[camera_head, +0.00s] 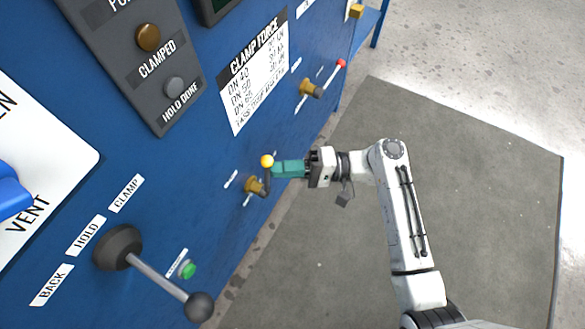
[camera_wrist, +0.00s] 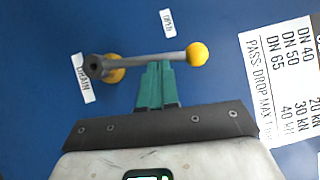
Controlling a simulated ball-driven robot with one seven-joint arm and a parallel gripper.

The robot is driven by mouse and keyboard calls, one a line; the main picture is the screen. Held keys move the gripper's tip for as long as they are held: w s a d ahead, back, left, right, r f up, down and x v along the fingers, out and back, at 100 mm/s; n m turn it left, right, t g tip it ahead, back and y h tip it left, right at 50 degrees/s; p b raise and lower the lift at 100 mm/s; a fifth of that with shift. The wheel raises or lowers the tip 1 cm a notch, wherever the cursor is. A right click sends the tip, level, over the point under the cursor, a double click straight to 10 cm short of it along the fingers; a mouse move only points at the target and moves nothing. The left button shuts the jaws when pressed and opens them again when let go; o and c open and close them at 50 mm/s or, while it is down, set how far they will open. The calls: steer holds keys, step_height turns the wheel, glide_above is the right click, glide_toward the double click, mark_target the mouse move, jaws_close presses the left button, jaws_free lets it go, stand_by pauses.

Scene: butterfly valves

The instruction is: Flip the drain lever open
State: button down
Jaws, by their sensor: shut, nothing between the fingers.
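The drain lever (camera_wrist: 150,59) is a grey bar with a yellow ball (camera_wrist: 197,54) at its right end and a dark hub on a brass fitting (camera_wrist: 115,72) at its left, beside the DRAIN label (camera_wrist: 82,78). In the wrist view it lies nearly level. In the head view the yellow ball (camera_head: 267,161) stands above the brass fitting (camera_head: 252,186). My gripper (camera_wrist: 158,66), with green fingers, is shut and empty. Its tips are at the middle of the bar, between hub and ball; I cannot tell whether they touch. It also shows in the head view (camera_head: 274,169).
A red-tipped lever (camera_head: 341,63) on another brass fitting is farther along the blue panel. A black-knobbed clamp handle (camera_head: 200,306) sticks out nearer, by a green button (camera_head: 187,269). A CLAMP FORCE sign (camera_head: 254,78) is flat on the panel. The floor mat (camera_head: 480,180) is clear.

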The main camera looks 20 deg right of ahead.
steer(key=shift+s+a+r+n+h+p, duration=0.2)
steer(key=shift+a+n+p, duration=0.1)
steer(key=shift+n+p, duration=0.1)
steer(key=shift+s+a+r+n+h+p, duration=0.1)
steer(key=shift+s+a+n+h+p, duration=0.1)
steer(key=shift+a+n+p, duration=0.15)
steer(key=shift+w+d, duration=0.1)
